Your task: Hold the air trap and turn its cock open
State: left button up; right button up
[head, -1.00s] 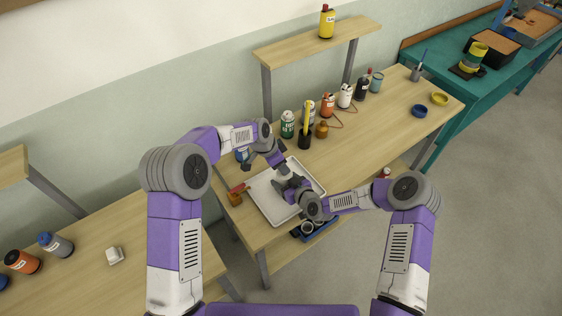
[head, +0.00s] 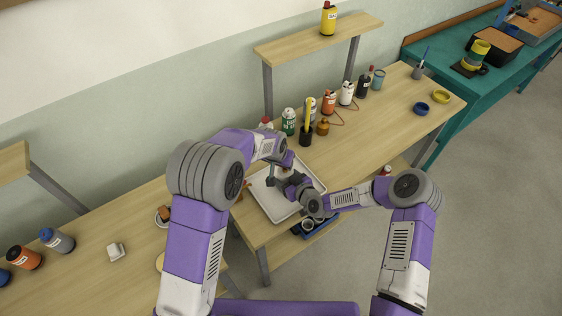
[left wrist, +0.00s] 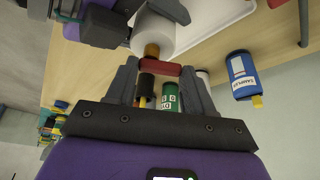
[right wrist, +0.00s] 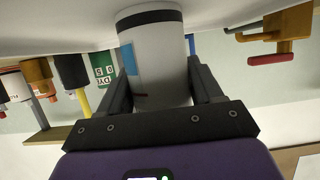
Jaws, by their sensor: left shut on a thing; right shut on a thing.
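The air trap is a white cylinder (right wrist: 155,60) with a dark band and a blue patch, held over the tray. My right gripper (right wrist: 158,82) is shut on its body; in the head view this gripper (head: 285,182) is over the tray. The left wrist view shows the trap's white body (left wrist: 155,36), a brass stem (left wrist: 152,50) and the red cock lever (left wrist: 160,68). My left gripper (left wrist: 160,74) is shut on the lever, with a finger at each end. In the head view my left arm hides most of the trap.
The white tray (head: 275,207) lies on the wooden bench. Bottles, including a green one (head: 289,121), stand behind it. Another brass valve with a red handle (right wrist: 272,57) shows in the right wrist view.

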pick_arm(q)
jog(key=shift+n, duration=0.3)
jog(key=o, duration=1.1)
jog(key=shift+c, duration=0.2)
jog(key=shift+r, duration=0.1)
jog(key=v, duration=1.2)
jog(key=shift+d, duration=0.1)
pick_arm(e)
jog(key=o, duration=1.2)
